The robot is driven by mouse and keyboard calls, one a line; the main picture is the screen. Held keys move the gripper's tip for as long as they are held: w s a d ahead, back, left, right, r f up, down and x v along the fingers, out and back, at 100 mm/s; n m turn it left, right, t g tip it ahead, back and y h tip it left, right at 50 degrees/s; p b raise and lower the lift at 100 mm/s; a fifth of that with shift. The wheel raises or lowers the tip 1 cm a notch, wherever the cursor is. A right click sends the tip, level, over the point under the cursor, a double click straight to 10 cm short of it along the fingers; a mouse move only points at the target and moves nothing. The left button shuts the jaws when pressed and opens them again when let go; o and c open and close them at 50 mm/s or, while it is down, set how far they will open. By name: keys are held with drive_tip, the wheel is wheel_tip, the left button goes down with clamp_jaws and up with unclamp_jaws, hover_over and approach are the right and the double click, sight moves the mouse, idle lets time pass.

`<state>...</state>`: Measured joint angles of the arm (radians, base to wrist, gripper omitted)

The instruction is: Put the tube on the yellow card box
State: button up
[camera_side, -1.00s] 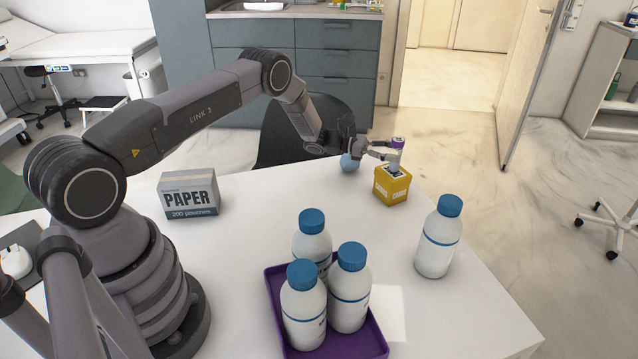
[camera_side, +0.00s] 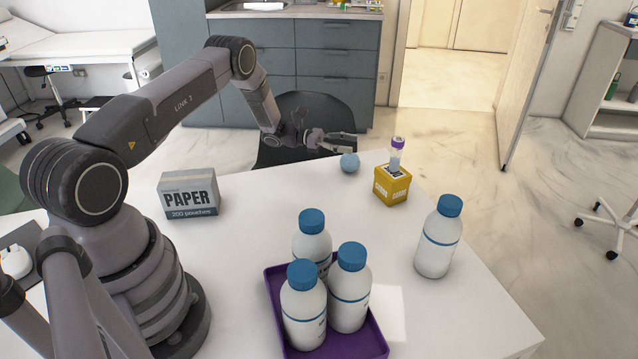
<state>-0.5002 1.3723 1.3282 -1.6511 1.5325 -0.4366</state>
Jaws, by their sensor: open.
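The tube (camera_side: 396,155), clear with a purple cap, stands upright on top of the yellow card box (camera_side: 392,187). The box sits near the far right edge of the white table. My gripper (camera_side: 347,143) is open and empty, to the left of the tube and apart from it, above the far edge of the table. Nothing is between its fingers.
A light blue ball (camera_side: 350,163) lies just below my gripper. A purple tray (camera_side: 374,344) holds several white bottles with blue caps, and another bottle (camera_side: 438,238) stands to the right. A paper box (camera_side: 188,194) is at left. The table's middle is clear.

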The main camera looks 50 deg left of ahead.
drive_tip(key=s+d+r+m+g+y, duration=0.2)
drive_tip(key=s+d+r+m+g, duration=0.3)
drive_tip(key=r, duration=0.6)
drive_tip(key=s+d+r+m+g+y, duration=0.2)
drive_tip(key=s+d+r+m+g, duration=0.2)
drive_tip(key=s+d+r+m, duration=0.5)
drive_tip(key=s+a+r+m+t+y, duration=0.1)
drive_tip(key=s+a+r+m+y, duration=0.1)
drive_tip(key=s, duration=0.6)
drive_tip(key=s+a+r+m+t+y, duration=0.2)
drive_tip(key=s+r+m+y, duration=0.2)
drive_tip(key=s, duration=0.5)
drive_tip(key=s+a+r+m+t+y, duration=0.1)
drive_tip(key=s+a+r+m+y, duration=0.1)
drive_tip(key=s, duration=0.7)
drive_tip(key=r+m+y, duration=0.1)
drive_tip(key=m+y, duration=0.1)
drive_tip(key=y, duration=0.1)
drive_tip(key=shift+m+t, duration=0.3)
drive_tip(key=shift+m, duration=0.1)
